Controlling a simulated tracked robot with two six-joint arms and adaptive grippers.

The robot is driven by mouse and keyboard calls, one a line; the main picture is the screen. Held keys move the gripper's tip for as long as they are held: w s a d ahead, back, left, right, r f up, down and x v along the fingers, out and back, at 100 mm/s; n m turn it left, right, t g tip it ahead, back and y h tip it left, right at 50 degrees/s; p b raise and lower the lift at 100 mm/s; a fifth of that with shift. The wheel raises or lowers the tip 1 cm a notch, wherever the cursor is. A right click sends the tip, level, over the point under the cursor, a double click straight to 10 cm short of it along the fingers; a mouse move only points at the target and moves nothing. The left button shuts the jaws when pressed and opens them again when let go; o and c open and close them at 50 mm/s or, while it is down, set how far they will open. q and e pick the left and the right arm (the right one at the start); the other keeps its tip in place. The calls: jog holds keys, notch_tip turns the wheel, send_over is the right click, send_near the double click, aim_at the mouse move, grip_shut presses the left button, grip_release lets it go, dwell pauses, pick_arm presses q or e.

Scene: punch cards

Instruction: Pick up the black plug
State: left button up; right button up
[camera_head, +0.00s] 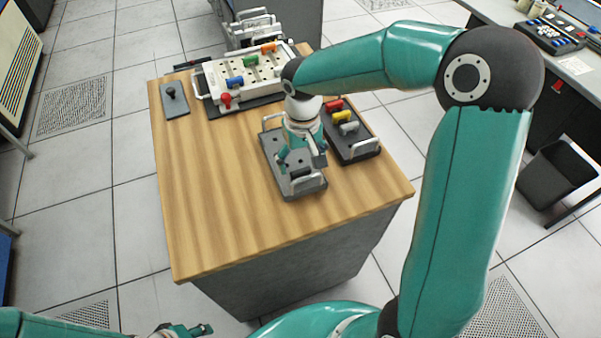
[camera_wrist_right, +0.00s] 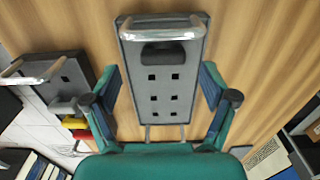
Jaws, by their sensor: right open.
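The black plug (camera_wrist_right: 163,53) lies on a grey tray (camera_wrist_right: 188,40) with a silver handle and several square holes. It sits at the handle end, seen in the wrist view. In the head view my arm and gripper cover much of this tray (camera_head: 275,150), and I cannot make out the plug there. My right gripper (camera_head: 304,165) is over the tray, pointing down. Its open fingers (camera_wrist_right: 161,98) stand apart on either side of the tray, with nothing between them touching. My left gripper (camera_head: 192,330) is at the bottom edge; its opening is unclear.
A second dark tray (camera_head: 362,150) with red, yellow and grey plugs stands close to the right. A white panel (camera_head: 240,85) with coloured plugs is at the back. A small grey plate with a black knob (camera_head: 171,92) is back left. The table's (camera_head: 215,220) front left is clear.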

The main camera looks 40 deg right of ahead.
aim_at(301, 170)
notch_tip(301, 170, down, 4)
jog(key=shift+a+f, duration=0.1)
jog(key=shift+a, duration=0.05)
jog(key=c, duration=1)
